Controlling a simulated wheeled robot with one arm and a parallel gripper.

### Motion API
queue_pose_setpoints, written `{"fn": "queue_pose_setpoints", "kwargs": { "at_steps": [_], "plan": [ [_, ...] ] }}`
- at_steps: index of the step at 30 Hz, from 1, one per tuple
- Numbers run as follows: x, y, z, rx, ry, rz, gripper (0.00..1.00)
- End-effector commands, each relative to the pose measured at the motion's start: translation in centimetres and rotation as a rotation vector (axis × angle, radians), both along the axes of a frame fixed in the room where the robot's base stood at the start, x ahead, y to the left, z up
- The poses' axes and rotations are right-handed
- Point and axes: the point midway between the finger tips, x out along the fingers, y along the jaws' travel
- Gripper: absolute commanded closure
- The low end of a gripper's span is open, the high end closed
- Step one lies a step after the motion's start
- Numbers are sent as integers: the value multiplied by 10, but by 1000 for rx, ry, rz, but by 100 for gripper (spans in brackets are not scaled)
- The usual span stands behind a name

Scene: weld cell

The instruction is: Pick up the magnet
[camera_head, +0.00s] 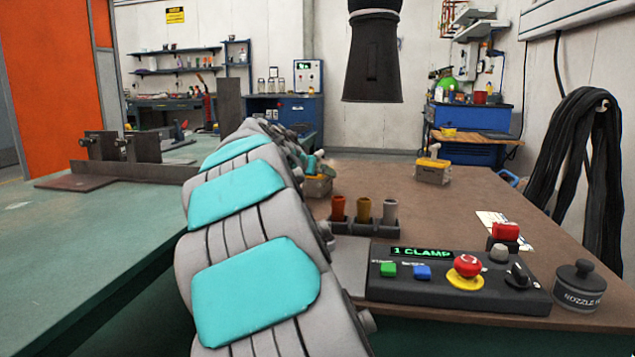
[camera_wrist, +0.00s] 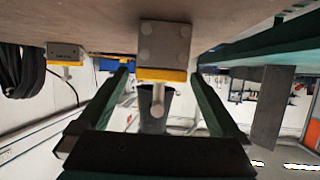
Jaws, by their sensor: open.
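A magnet (camera_wrist: 165,45) with a grey block, a yellow band and a pale handle is straight ahead in the wrist view, which shows the bench upside down. My gripper (camera_wrist: 159,78) is open, with one dark green finger on each side of the handle; I see gaps between handle and fingers. In the head view this magnet (camera_head: 318,186) stands on the brown bench, partly hidden by my arm and gripper. A second similar magnet (camera_head: 433,168) stands farther right on the bench, and it also shows at left in the wrist view (camera_wrist: 65,54).
A rack with several coloured nozzles (camera_head: 364,226) and a control box (camera_head: 455,278) reading "1 CLAMP" stand near the front of the bench. A dark lidded pot (camera_head: 579,288) is at right. A green table (camera_head: 80,235) with metal plates is at left. Bare bench surrounds the second magnet.

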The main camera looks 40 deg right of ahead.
Motion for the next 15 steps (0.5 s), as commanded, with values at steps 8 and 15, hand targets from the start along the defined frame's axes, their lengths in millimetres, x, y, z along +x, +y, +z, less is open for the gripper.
{"fn": "queue_pose_setpoints", "kwargs": {
  "at_steps": [8,15],
  "plan": [
    [19,-28,-16,-1,-1,1,0],
    [20,-31,-18,-1,0,0,0]
  ]
}}
